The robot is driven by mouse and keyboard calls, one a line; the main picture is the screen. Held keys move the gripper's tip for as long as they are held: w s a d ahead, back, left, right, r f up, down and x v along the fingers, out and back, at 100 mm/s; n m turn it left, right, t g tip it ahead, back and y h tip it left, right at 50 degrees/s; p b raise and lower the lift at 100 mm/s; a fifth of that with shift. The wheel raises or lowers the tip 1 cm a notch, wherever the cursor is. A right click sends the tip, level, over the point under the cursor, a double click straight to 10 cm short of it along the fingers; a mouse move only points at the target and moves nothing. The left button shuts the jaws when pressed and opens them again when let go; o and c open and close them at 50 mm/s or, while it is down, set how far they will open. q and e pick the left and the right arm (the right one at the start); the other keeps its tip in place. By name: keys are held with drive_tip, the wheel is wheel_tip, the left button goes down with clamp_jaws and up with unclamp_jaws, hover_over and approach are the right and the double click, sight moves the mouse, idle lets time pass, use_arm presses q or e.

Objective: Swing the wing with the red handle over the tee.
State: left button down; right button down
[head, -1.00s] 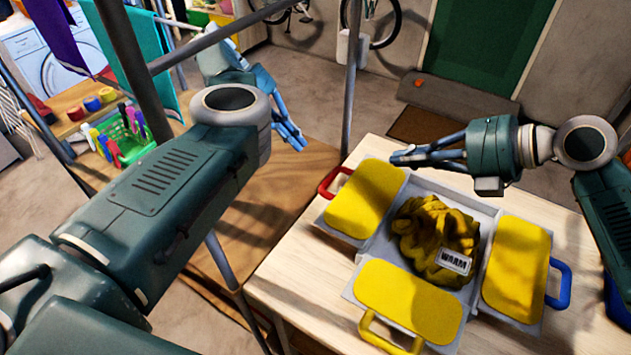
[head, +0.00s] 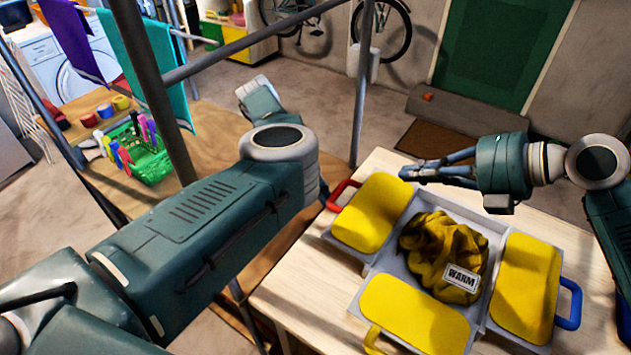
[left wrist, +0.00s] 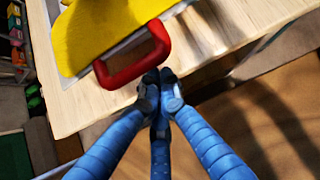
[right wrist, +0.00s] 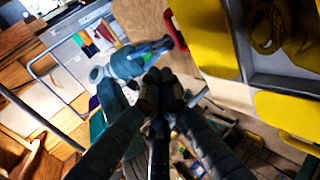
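The yellow tee (head: 443,250) lies crumpled in the middle of the pale folding board (head: 390,258), with a WARM label on it. The wing with the red handle (head: 371,214) lies flat and open at the left, its yellow pad up. Its red handle (head: 342,193) sticks out toward the left table edge. In the left wrist view, my left gripper (left wrist: 161,84) has its fingertips together, empty, close to the red handle (left wrist: 134,66); contact is unclear. My right gripper (head: 408,172) is shut and empty above the far side of the board.
The wing with the blue handle (head: 527,283) lies open at right, the wing with the yellow handle (head: 415,313) at front. A metal rack post (head: 361,85) stands beyond the table (head: 300,285). A green basket (head: 148,163) of pegs is at left.

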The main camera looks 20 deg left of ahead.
use_arm(q)
drive_tip(key=shift+d+f, duration=0.1)
drive_tip(key=shift+f, duration=0.05)
drive_tip(key=shift+d+r, duration=0.1)
drive_tip(key=shift+r, duration=0.8)
use_arm(e)
drive_tip(key=c, duration=1.8)
unclamp_jaws()
